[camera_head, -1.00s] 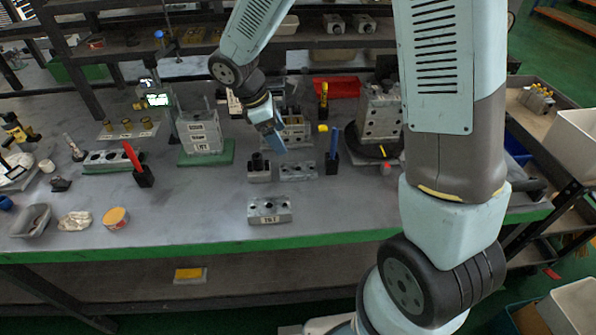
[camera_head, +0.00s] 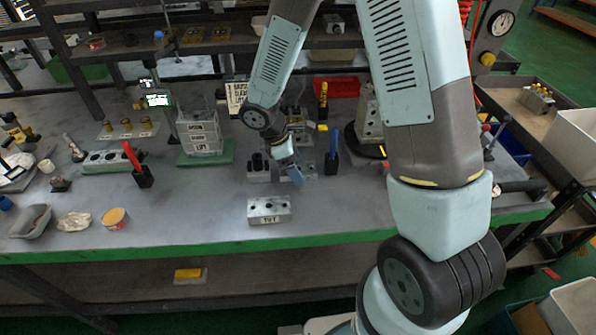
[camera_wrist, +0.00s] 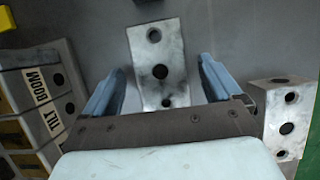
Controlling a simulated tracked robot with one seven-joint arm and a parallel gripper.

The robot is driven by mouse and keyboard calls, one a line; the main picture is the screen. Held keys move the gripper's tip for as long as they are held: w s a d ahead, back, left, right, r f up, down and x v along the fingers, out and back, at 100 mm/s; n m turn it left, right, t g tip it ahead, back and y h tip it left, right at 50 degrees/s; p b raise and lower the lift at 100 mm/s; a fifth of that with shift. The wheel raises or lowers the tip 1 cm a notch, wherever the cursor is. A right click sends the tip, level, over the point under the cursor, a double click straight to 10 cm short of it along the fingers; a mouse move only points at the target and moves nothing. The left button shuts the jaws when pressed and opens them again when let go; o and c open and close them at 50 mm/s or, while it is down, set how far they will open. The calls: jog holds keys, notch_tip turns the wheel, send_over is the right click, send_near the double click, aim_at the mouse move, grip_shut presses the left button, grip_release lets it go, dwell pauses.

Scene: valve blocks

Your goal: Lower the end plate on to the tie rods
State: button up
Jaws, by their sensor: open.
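A flat grey metal plate with a row of three holes, which I take as the end plate (camera_head: 309,171), lies on the bench. My gripper (camera_head: 291,174) is over it and partly hides it. In the wrist view the plate (camera_wrist: 162,62) shows between the two blue fingers of my open gripper (camera_wrist: 160,82), with a gap on each side. A stack of labelled blocks (camera_head: 203,140) stands on a green base at the left; thin uprights, perhaps the tie rods, rise at its top but are too small to make out.
A holed block (camera_head: 268,210) lies in front of the plate. A dark-topped block (camera_head: 258,168) is left of it, and a blue upright in a black holder (camera_head: 331,160) right. More labelled blocks (camera_wrist: 42,95) stand close behind.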

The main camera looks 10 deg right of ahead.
jog(key=shift+d+f, duration=0.1)
jog(key=shift+f, duration=0.2)
jog(key=shift+c, duration=0.2)
jog(key=c, duration=1.3)
jog(key=shift+r, duration=0.1)
